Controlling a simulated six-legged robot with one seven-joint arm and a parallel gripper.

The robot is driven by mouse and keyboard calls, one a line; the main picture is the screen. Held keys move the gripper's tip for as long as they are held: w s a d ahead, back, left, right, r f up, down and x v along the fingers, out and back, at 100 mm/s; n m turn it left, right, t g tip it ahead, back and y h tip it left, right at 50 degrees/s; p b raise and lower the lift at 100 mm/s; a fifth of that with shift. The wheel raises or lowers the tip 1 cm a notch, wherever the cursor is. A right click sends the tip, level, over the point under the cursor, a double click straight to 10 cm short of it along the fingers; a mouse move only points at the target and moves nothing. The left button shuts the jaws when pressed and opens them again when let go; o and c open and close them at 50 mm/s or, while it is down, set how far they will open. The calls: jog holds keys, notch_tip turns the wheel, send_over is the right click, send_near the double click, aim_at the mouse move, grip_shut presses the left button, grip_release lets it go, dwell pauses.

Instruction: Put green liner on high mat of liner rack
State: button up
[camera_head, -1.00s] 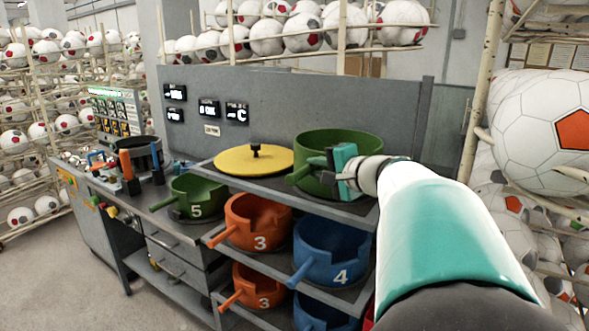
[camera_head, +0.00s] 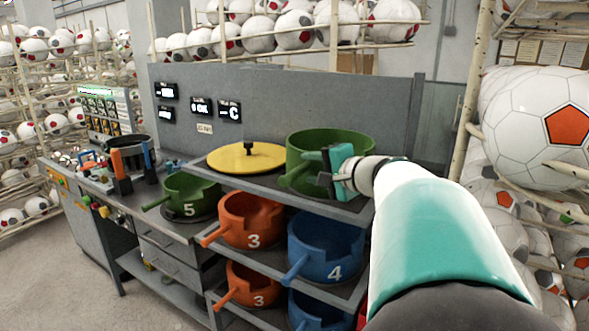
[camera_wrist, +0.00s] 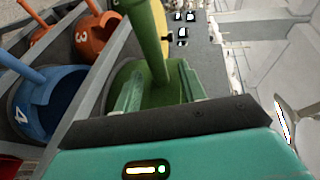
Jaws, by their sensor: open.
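The large green liner (camera_head: 318,141) sits upright on the top shelf of the liner rack (camera_head: 352,211), right of a yellow lid. The high mat under it is mostly hidden by the liner. My gripper (camera_head: 322,168) is at the liner's near side, by its handle (camera_head: 294,176). In the wrist view the green handle (camera_wrist: 148,38) rises between the two open fingers (camera_wrist: 160,88), and the liner's green body (camera_wrist: 165,93) shows behind. I cannot tell whether a finger touches it.
The yellow lid (camera_head: 246,157) lies on the top shelf. Orange liners (camera_head: 250,219) and blue liners (camera_head: 326,249) fill lower shelves. A smaller green liner marked 5 (camera_head: 190,193) stands on the bench. A grey panel (camera_head: 270,105) backs the rack; soccer balls (camera_head: 530,125) crowd the right.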

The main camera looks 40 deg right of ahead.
jog(key=v, duration=1.1)
